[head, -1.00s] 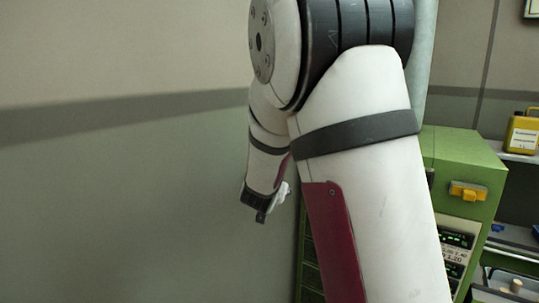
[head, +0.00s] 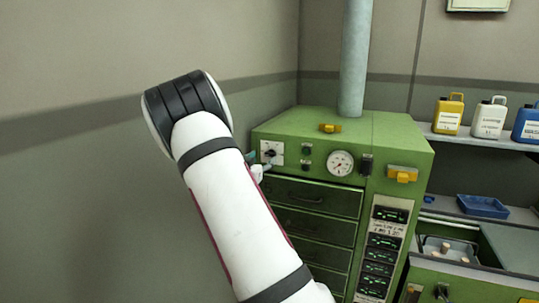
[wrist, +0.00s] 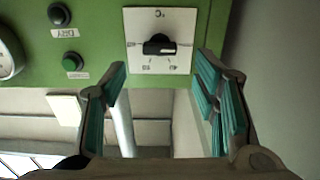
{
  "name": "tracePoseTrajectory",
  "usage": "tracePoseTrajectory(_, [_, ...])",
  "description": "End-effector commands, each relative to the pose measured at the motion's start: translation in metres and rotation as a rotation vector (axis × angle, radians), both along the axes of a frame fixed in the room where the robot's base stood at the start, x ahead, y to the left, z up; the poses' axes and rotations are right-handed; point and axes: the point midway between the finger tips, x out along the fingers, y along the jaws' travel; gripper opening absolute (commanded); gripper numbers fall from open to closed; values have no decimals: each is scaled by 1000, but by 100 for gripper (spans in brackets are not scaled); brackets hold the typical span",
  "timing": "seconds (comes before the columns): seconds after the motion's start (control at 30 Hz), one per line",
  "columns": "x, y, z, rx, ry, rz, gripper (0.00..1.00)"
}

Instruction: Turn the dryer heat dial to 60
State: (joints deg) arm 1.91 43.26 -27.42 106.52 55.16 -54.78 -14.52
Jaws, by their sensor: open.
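The heat dial (wrist: 159,45) is a black knob on a white square plate marked °C. The plate appears upside down in the wrist view, and its small numbers are too blurred to read. The knob's bar lies roughly level across the plate. In the head view the dial (head: 270,152) is at the upper left of the green dryer's front (head: 395,148). My gripper (wrist: 162,76) is open and empty, its teal-padded fingers spread to either side below the dial in the wrist view. I see no contact with the knob. In the head view my arm mostly hides the gripper.
A grey duct (head: 355,60) rises from the dryer's top. Jugs (head: 490,118) stand on a shelf at right. The wall is to the left.

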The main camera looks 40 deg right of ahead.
Motion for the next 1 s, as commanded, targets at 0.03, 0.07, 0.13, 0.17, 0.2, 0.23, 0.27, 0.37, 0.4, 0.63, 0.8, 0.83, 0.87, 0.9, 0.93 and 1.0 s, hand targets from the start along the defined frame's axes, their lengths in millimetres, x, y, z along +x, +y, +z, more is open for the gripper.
tracePoseTrajectory(0.03, [2, -11, 0, -1, 1, -3, 55])
tracePoseTrajectory(0.07, [5, -15, 1, -1, 0, -2, 55])
tracePoseTrajectory(0.13, [9, -26, 0, -1, 1, -2, 55])
tracePoseTrajectory(0.17, [11, -31, 1, -1, 1, -1, 55])
tracePoseTrajectory(0.2, [13, -36, 0, 0, 1, -1, 55])
tracePoseTrajectory(0.23, [15, -39, 0, 0, 1, -1, 55])
tracePoseTrajectory(0.27, [17, -42, 0, -1, 0, 0, 55])
tracePoseTrajectory(0.37, [20, -50, 0, 0, 0, 0, 55])
tracePoseTrajectory(0.4, [21, -52, 0, 1, 0, 0, 55])
tracePoseTrajectory(0.63, [23, -56, 0, 1, 0, 1, 55])
tracePoseTrajectory(0.8, [23, -56, 0, 1, 0, 1, 46])
tracePoseTrajectory(0.83, [23, -56, 0, 1, 0, 1, 39])
tracePoseTrajectory(0.87, [23, -56, 0, 1, 0, 1, 32])
tracePoseTrajectory(0.9, [23, -56, 0, 1, 0, 1, 23])
tracePoseTrajectory(0.93, [23, -56, 0, 1, 0, 1, 16])
tracePoseTrajectory(1.0, [23, -56, 0, 1, 0, 1, 7])
